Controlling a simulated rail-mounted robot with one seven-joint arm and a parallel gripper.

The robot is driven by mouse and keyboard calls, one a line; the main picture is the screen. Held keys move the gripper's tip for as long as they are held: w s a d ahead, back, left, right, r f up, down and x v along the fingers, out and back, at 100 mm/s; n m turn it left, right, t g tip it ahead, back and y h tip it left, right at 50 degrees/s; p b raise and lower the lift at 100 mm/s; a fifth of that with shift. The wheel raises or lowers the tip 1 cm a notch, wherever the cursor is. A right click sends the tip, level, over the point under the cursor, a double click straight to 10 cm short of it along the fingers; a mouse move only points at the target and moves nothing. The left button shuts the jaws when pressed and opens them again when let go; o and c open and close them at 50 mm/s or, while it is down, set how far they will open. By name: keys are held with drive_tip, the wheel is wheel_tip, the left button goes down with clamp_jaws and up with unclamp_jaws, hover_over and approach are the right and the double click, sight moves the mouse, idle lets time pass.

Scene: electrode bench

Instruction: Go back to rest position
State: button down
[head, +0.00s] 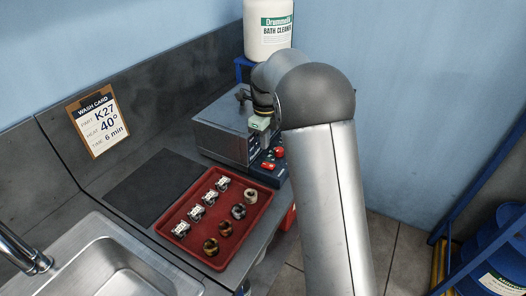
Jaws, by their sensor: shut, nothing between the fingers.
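My arm rises through the middle of the head view, bends at a dark rounded joint and reaches away from me. My gripper (260,124) shows small and partly hidden by the arm, in front of the grey box-shaped bath unit (222,132). It is shut with nothing held; its fingertips are hard to make out. I cannot tell whether it touches the unit.
A red tray (187,237) holds several metal clip-like parts and several rings. A dark mat (155,187), a sink (105,262) and a wash card (98,120) are left. A bath cleaner jug (268,32) stands behind. Blue drums (492,250) are lower right.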

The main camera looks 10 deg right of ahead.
drive_tip(key=s+r+n, duration=0.2)
drive_tip(key=s+n, duration=2.4)
drive_tip(key=s, duration=0.9)
drive_tip(key=shift+s+t, duration=0.15)
drive_tip(key=shift+t, duration=0.25)
